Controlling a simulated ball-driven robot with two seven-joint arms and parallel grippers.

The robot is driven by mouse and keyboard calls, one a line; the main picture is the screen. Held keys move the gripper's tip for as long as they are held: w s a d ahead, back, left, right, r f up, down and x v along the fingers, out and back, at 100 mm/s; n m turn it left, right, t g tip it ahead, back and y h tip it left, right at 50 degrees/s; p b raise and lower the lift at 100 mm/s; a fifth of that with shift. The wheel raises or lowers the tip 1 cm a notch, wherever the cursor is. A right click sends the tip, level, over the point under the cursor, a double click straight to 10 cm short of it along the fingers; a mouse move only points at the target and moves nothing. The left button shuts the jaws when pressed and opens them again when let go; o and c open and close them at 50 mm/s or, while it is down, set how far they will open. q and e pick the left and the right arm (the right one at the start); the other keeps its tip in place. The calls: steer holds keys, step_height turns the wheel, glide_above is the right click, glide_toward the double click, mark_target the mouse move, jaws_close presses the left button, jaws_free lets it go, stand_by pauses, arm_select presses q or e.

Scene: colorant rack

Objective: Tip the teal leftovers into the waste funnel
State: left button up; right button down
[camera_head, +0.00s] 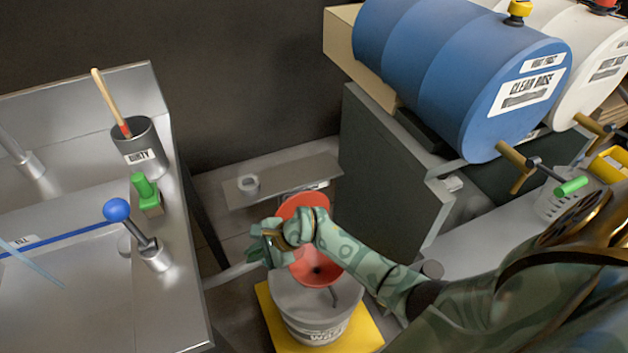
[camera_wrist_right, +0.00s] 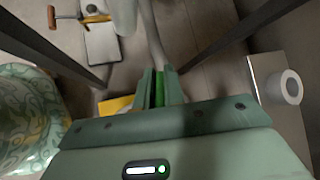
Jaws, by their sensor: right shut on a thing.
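The red-orange waste funnel (camera_head: 326,272) stands in a grey bucket (camera_head: 315,318) with a partly hidden "WAS…" label. My right gripper (camera_head: 264,247) is just left of the funnel, and my forearm crosses in front of it. In the right wrist view the gripper (camera_wrist_right: 160,88) is shut, with a narrow bright green strip (camera_wrist_right: 160,87) between its fingers. Most of the held thing is hidden, so I cannot tell its shape or tilt. I see no teal liquid, and whether the held thing contains any is hidden. My left gripper is not in view.
The bucket stands on a yellow mat (camera_head: 361,335). A steel sink counter (camera_head: 185,300) is on the left, with a "DIRTY" pot (camera_head: 142,150) and green brush (camera_head: 146,190). A blue "CLEAR BASE" drum (camera_head: 425,70) is at upper right.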

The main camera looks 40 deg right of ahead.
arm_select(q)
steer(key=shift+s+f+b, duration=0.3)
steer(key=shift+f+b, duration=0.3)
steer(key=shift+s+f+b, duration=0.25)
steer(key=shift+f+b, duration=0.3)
arm_select(e)
steer(key=shift+s+d+t+y, duration=0.3)
steer(key=shift+t+y, duration=0.3)
steer(key=shift+y, duration=0.1)
